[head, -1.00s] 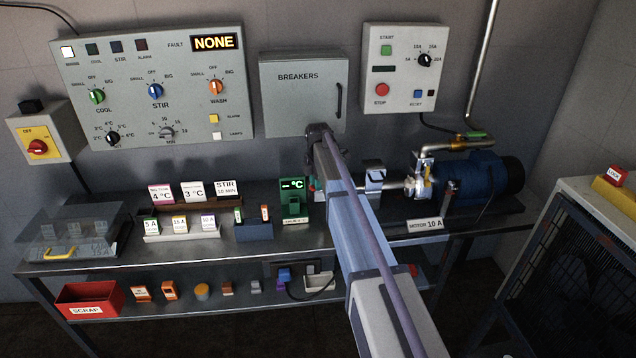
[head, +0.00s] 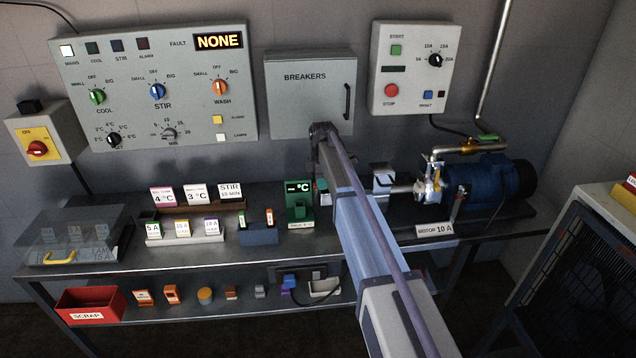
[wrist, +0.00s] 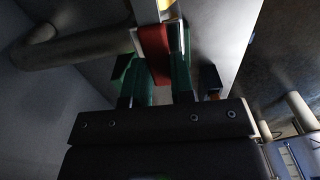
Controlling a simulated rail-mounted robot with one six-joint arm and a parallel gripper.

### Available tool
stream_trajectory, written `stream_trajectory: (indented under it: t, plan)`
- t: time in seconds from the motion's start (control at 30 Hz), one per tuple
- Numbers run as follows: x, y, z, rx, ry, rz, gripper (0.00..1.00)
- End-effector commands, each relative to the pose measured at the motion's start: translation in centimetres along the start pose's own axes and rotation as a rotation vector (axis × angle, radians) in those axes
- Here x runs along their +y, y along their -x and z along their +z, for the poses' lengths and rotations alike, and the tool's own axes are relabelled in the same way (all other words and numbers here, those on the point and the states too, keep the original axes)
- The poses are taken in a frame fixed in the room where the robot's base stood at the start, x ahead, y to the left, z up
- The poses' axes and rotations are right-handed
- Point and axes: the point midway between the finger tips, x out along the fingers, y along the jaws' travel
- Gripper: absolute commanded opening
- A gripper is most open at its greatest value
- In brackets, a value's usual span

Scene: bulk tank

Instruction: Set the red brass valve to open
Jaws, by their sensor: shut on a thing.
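In the wrist view the red valve handle (wrist: 155,52) is a flat red lever below a pale body with a yellow part at the top edge. My gripper (wrist: 158,65) has its two green fingers on either side of this handle, shut on it. The valve's brass body is mostly out of frame, and I cannot read its setting. In the head view my own arm runs up the middle and hides most of the gripper and the red handle. A brass fitting with a green handle (head: 487,138) sits on the pipe at the right.
A blue motor (head: 497,182) with pipework stands on the bench to the right of my arm. A green °C display unit (head: 298,202) stands close to its left. The breaker box (head: 310,100) is on the wall behind. In the wrist view a thick pipe (wrist: 75,50) runs at upper left.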

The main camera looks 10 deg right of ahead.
Motion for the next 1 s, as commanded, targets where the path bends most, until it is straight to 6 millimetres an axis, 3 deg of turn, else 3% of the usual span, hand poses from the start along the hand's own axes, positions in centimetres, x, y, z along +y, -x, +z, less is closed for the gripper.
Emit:
stream_trajectory:
  t: [0.27, 0.3, 0.57, 0.83, 1.0]
  plan:
    - [0.1, 0.0, 0.3, -0.001, -0.015, 0.001, 0.0]
    - [0.1, 0.0, 0.3, 0.0, -0.014, 0.001, 0.24]
    - [0.1, 0.0, 0.3, 0.0, -0.013, 0.001, 0.49]
    - [0.1, 0.3, 0.3, 0.0, -0.012, 0.0, 0.49]
    - [0.1, 2.8, 0.3, 0.0, -0.012, 0.0, 0.49]
